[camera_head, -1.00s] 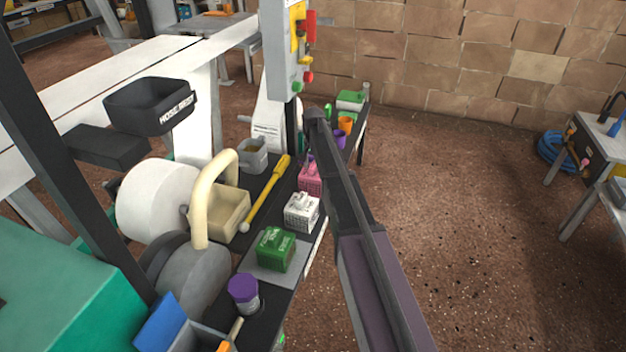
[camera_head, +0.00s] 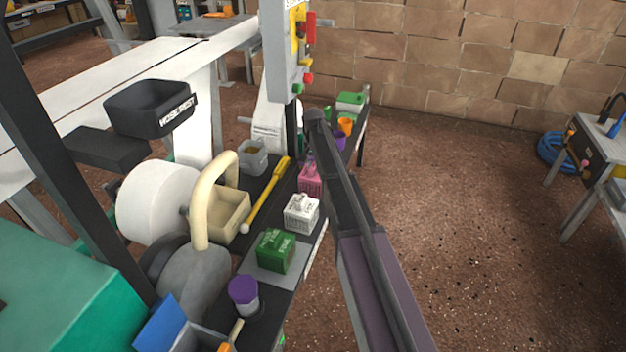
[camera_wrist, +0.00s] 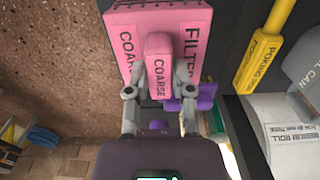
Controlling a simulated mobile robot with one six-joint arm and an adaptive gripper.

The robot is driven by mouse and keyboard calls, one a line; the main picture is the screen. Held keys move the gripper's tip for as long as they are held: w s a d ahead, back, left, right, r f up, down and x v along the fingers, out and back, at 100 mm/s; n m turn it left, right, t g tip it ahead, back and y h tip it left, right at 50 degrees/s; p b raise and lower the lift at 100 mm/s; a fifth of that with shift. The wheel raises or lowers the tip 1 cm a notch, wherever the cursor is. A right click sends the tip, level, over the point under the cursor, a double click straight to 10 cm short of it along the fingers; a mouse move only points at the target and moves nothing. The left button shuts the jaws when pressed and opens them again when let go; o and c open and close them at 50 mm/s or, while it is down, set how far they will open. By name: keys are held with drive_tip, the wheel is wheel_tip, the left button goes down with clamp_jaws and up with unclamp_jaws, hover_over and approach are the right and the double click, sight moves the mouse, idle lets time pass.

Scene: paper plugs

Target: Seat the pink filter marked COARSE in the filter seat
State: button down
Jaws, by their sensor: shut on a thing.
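The pink filter (camera_head: 310,179) is at the far end of the row of filters on the dark bench, partly behind my arm. In the wrist view the pink filter (camera_wrist: 178,20) shows COARSE and FILTER lettering, with COARSE on its raised handle. My gripper (camera_wrist: 158,92) is shut on that handle, one finger on each side. In the head view the gripper is mostly hidden by the arm. I cannot tell whether the filter touches the bench. A tan open-topped box (camera_head: 216,219) stands under a cream curved pipe; no seat label is readable.
A white filter (camera_head: 301,212) and a green filter (camera_head: 275,250) stand nearer along the bench edge. A yellow rod (camera_head: 266,193), also in the wrist view (camera_wrist: 258,60), lies between the tan box and the filters. A purple-lidded jar (camera_head: 243,293) is nearest. Floor to the right is clear.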

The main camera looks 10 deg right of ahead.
drive_tip(key=shift+r+p, duration=2.35)
drive_tip(key=shift+r, duration=0.1)
